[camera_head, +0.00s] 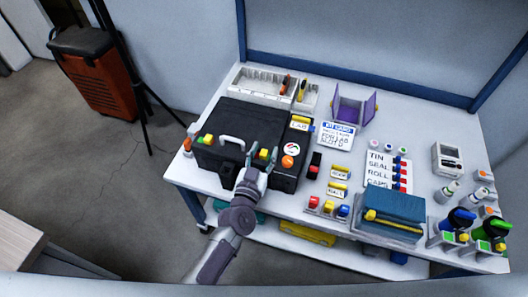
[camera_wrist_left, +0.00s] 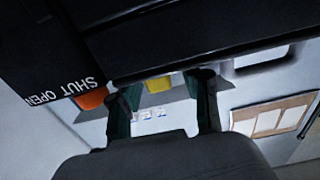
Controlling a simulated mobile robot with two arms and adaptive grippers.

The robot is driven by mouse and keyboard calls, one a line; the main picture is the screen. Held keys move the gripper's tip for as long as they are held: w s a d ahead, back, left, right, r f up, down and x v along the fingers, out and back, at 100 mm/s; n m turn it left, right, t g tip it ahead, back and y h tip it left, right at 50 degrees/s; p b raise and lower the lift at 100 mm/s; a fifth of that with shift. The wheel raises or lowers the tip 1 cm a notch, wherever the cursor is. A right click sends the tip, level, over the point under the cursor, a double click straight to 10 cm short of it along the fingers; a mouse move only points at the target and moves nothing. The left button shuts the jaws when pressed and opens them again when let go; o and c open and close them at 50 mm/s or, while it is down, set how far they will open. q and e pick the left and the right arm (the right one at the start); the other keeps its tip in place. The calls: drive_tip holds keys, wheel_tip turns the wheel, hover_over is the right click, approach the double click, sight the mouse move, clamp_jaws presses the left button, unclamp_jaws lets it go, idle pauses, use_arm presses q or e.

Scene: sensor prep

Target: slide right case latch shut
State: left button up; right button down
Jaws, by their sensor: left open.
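The closed black case (camera_head: 235,125) lies on the left part of the white table. On its front edge are a left latch with green and yellow parts (camera_head: 204,139) and a right latch with a yellow tab (camera_head: 264,154). My left gripper (camera_head: 261,160) is open at the right latch, one finger on each side of the yellow tab. In the left wrist view the yellow tab (camera_wrist_left: 158,84) shows between the fingers (camera_wrist_left: 161,92), with an orange piece (camera_wrist_left: 92,98) left of them. I cannot tell whether the fingers touch the tab. My right gripper is not in view.
The case handle (camera_head: 232,141) lies between the latches. Labels, small blocks and a blue box (camera_head: 394,208) fill the table's right half. A dark panel marked SHUT OPEN (camera_wrist_left: 60,88) is near the gripper.

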use_arm(q)
clamp_jaws()
idle(0.3)
drive_tip(key=shift+w+a, duration=0.25)
drive_tip(key=shift+a, duration=0.4)
drive_tip(key=shift+w+a, duration=0.25)
drive_tip(key=shift+a, duration=0.35)
unclamp_jaws()
drive_tip(key=v, duration=0.8)
